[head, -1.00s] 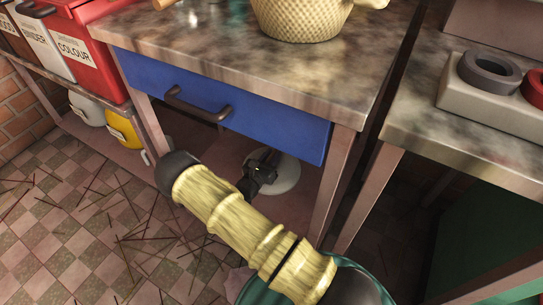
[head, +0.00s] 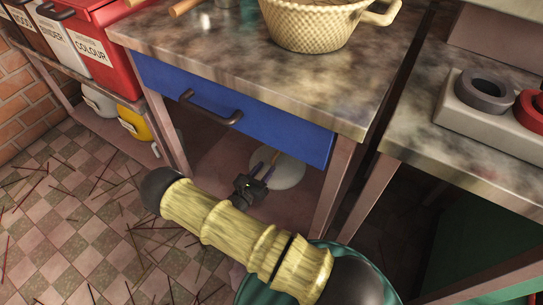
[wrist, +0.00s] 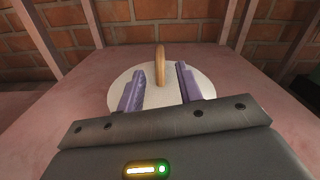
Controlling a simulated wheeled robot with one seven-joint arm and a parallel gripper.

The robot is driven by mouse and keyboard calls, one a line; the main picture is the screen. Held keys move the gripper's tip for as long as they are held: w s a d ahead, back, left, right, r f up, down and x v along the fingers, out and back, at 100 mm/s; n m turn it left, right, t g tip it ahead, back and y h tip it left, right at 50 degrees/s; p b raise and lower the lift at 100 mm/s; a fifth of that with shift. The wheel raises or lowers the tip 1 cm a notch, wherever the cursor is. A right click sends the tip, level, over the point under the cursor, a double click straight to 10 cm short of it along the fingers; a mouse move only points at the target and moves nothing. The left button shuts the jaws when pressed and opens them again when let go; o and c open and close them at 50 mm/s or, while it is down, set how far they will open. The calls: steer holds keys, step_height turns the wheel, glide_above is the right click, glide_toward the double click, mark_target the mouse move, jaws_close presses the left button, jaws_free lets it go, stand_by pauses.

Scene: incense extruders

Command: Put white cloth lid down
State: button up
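The white round lid (head: 289,174) lies flat on the low shelf under the blue drawer. In the wrist view the white lid (wrist: 186,105) shows its wooden handle (wrist: 160,66) standing up from it. My gripper (head: 265,166) is low under the counter, at the lid's left edge in the head view. In the wrist view my gripper (wrist: 159,78) has its two purple fingers apart, with nothing gripped between them. The handle is seen beyond the gap between the fingertips. The fingers cover part of the lid.
The blue drawer (head: 230,112) is above my arm. A table leg (head: 331,192) stands right of the lid. A woven-pattern pot (head: 312,24) is on the counter (head: 270,60). A brick wall (wrist: 190,22) is behind the shelf (wrist: 60,100). Thin sticks litter the tiled floor.

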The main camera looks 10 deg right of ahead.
steer(key=shift+v, duration=1.25)
steer(key=shift+w, duration=0.1)
stand_by(0.7)
